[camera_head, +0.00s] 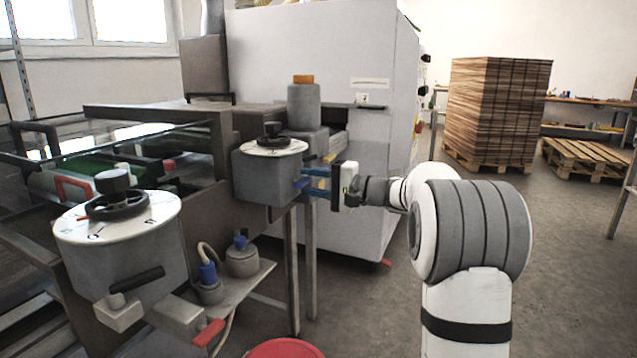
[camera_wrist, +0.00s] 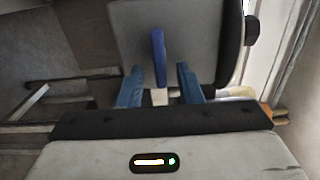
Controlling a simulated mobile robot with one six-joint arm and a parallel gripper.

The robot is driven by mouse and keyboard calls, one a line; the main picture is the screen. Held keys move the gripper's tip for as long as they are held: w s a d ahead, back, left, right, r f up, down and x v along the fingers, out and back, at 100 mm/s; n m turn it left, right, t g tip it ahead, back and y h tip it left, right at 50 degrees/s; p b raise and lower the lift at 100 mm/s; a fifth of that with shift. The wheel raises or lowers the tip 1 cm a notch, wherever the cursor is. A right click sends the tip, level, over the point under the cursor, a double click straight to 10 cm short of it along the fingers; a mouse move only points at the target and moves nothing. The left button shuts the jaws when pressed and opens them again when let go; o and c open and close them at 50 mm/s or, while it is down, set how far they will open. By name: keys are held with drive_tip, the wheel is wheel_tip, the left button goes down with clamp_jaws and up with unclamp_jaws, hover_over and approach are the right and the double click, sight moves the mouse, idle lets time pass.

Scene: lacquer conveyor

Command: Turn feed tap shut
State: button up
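A blue tap lever (camera_head: 301,183) sticks out from the right side of the farther grey drum-shaped housing (camera_head: 262,178). In the wrist view the blue lever (camera_wrist: 158,56) stands out from the grey housing (camera_wrist: 203,40). My gripper (camera_head: 318,182) is at the right of that housing, with its blue fingers pointing at it. In the wrist view my gripper (camera_wrist: 160,86) is open, one finger on each side of the lever's line. The lever appears just ahead of or between the fingertips; I see no contact. A pale block (camera_wrist: 160,97) shows between the fingers.
A nearer grey housing (camera_head: 125,250) has a black handwheel, a black handle and a red-handled valve (camera_head: 208,332). A grey bottle with an orange cap (camera_head: 303,105) stands behind the farther housing. A large white cabinet (camera_head: 310,60) is behind. Floor at right is open before stacked boards (camera_head: 497,110).

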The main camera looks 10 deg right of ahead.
drive_tip(key=p+v, duration=0.1)
drive_tip(key=v, duration=0.6)
drive_tip(key=shift+s+d, duration=0.2)
drive_tip(key=s+a+r+n+g+h+p, duration=0.2)
drive_tip(key=s+a+g+h+p, duration=0.15)
drive_tip(key=s+a+p, duration=0.45)
drive_tip(key=s+a+r+n+g+h+p, duration=0.1)
drive_tip(key=s+a+g+h+p, duration=0.3)
drive_tip(key=s, duration=0.6)
drive_tip(key=s+d+r+n+h+p, duration=0.1)
drive_tip(key=s+d+n+h+p, duration=0.1)
drive_tip(key=s+p, duration=0.4)
drive_tip(key=s+d+r+n+h+p, duration=0.1)
drive_tip(key=s+d+h+p, duration=0.3)
drive_tip(key=s, duration=0.6)
drive_tip(key=n+h+p, duration=0.1)
drive_tip(key=p, duration=0.1)
drive_tip(key=shift+s+d+r+p, duration=0.15)
drive_tip(key=shift+s+r+p, duration=0.15)
drive_tip(key=shift+r+p, duration=0.1)
drive_tip(key=shift+g, duration=0.25)
